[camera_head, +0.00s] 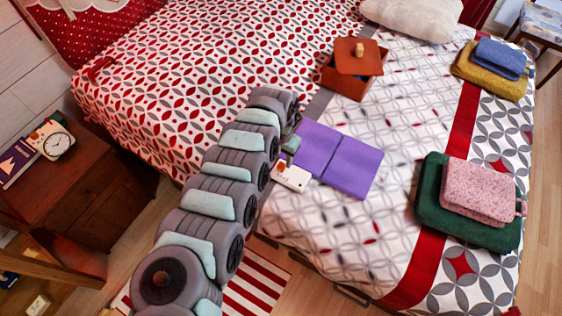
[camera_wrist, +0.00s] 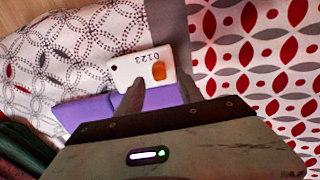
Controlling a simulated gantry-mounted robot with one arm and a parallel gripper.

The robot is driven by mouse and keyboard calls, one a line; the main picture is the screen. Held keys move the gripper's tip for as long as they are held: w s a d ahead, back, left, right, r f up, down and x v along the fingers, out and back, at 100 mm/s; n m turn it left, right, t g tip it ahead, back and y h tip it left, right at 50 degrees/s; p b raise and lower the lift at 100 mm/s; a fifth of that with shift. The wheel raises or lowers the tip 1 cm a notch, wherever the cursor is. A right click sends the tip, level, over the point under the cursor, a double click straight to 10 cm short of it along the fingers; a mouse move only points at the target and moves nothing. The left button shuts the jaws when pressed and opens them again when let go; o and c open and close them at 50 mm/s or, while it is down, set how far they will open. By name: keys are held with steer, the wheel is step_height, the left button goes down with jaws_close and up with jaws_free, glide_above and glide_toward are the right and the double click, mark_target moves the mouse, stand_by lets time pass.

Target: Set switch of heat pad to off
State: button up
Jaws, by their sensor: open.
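A purple pad (camera_head: 340,160), seemingly the heat pad, lies flat on the bed. A white control box (camera_head: 292,177) sits at its lower left corner. In the wrist view the white box (camera_wrist: 145,68) bears the digits 0123 and an orange switch (camera_wrist: 159,70). The switch setting cannot be told for sure. My gripper (camera_wrist: 160,88) is open and empty, its two fingers pointing at the box, with the switch between their lines. The gap to the box is hard to judge. The purple pad is partly hidden behind my gripper there.
A wooden box with an orange lid (camera_head: 358,58) stands on the bed beyond the pad. A green cushion (camera_head: 432,215) under a pink one (camera_head: 482,190) lies at right. The bed's front area is clear.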

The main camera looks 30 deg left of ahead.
mark_target(281, 164)
step_height(281, 164, up, 6)
steer(key=shift+r, duration=0.15)
steer(key=shift+w, duration=0.1)
stand_by(0.5)
